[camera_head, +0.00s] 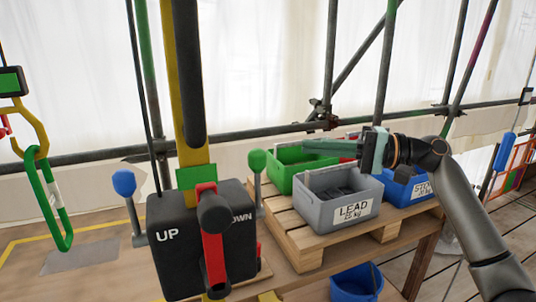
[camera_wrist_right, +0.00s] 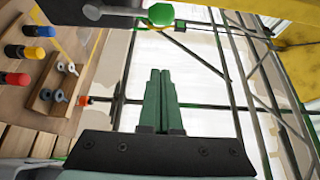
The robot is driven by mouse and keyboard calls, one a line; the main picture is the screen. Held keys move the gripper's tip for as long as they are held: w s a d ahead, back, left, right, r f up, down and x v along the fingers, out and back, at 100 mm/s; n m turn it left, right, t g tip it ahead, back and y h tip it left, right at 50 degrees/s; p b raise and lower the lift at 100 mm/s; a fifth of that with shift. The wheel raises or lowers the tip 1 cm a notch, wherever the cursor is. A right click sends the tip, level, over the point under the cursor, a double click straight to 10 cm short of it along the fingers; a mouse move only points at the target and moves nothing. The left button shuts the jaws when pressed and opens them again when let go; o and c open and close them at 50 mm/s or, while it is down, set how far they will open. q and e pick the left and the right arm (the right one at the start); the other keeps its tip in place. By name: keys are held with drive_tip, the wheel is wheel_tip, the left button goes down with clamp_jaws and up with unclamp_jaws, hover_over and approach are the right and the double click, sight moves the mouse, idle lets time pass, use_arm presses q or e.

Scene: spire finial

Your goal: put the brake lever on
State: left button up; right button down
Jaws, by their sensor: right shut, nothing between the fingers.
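A black control box (camera_head: 175,265) marked UP and DOWN stands on the table. A blue-knobbed lever (camera_head: 125,184) is on its left, a green-knobbed lever (camera_head: 257,161) on its right, and a red lever with a black hub (camera_head: 212,240) on its front. The frames do not label which one is the brake lever. My right gripper (camera_head: 308,146) is shut and empty, its green fingers pointing left towards the green knob. In the right wrist view the shut fingertips (camera_wrist_right: 160,72) appear apart from the green knob (camera_wrist_right: 160,14). My left gripper is not in view.
A green bin (camera_head: 284,180), a grey LEAD bin (camera_head: 318,212) and a blue bin (camera_head: 405,194) sit on a pallet below my right arm. A yellow mast (camera_head: 185,100) rises behind the box. A green carabiner (camera_head: 45,195) hangs at left. Scaffold poles stand behind.

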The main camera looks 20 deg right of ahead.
sight(258, 184)
drive_tip(key=shift+a, duration=0.15)
drive_tip(key=a+p, duration=0.3)
drive_tip(key=a, duration=0.6)
drive_tip(key=shift+w, duration=0.4)
drive_tip(key=shift+a+f, duration=0.1)
